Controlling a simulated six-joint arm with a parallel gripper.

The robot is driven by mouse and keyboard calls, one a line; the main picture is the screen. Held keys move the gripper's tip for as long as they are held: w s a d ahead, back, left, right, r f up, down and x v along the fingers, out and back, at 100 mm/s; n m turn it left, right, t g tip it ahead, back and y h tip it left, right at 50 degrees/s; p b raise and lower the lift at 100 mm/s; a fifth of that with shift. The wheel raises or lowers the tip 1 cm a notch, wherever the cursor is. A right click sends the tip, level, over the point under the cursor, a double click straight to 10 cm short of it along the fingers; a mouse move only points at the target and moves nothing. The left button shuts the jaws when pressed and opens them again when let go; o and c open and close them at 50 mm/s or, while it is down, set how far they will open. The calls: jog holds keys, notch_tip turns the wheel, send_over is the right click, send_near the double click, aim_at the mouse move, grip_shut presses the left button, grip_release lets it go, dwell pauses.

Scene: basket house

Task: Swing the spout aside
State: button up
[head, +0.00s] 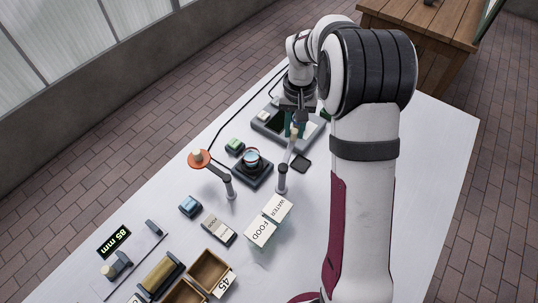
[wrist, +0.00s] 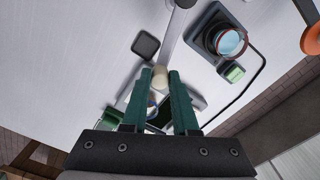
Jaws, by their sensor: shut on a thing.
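The spout is a grey swing arm (head: 289,153) on a short upright post, with a pale tan knob at its free end. My gripper (head: 296,122) is at that end, pointing down, its green fingers on either side of the knob. In the wrist view the gripper (wrist: 160,74) is closed on the tan knob, and the spout's grey arm (wrist: 176,32) runs up from it. The spout lies to the right of a round cup (head: 252,156) on a dark square stand, apart from it; the cup also shows in the wrist view (wrist: 229,42).
A second post arm with an orange disc (head: 199,159) stands left of the cup. A small green block (head: 235,145) and a dark square pad (head: 301,163) lie near. A grey tray-like device (head: 268,122) is behind. FOOD and WATER cards (head: 262,233) and wooden boxes are in front.

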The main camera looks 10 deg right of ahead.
jog(key=shift+s+d, duration=0.8)
jog(key=shift+d, duration=0.35)
jog(key=o, duration=1.4)
jog(key=shift+c, duration=0.2)
notch_tip(320, 180, up, 7)
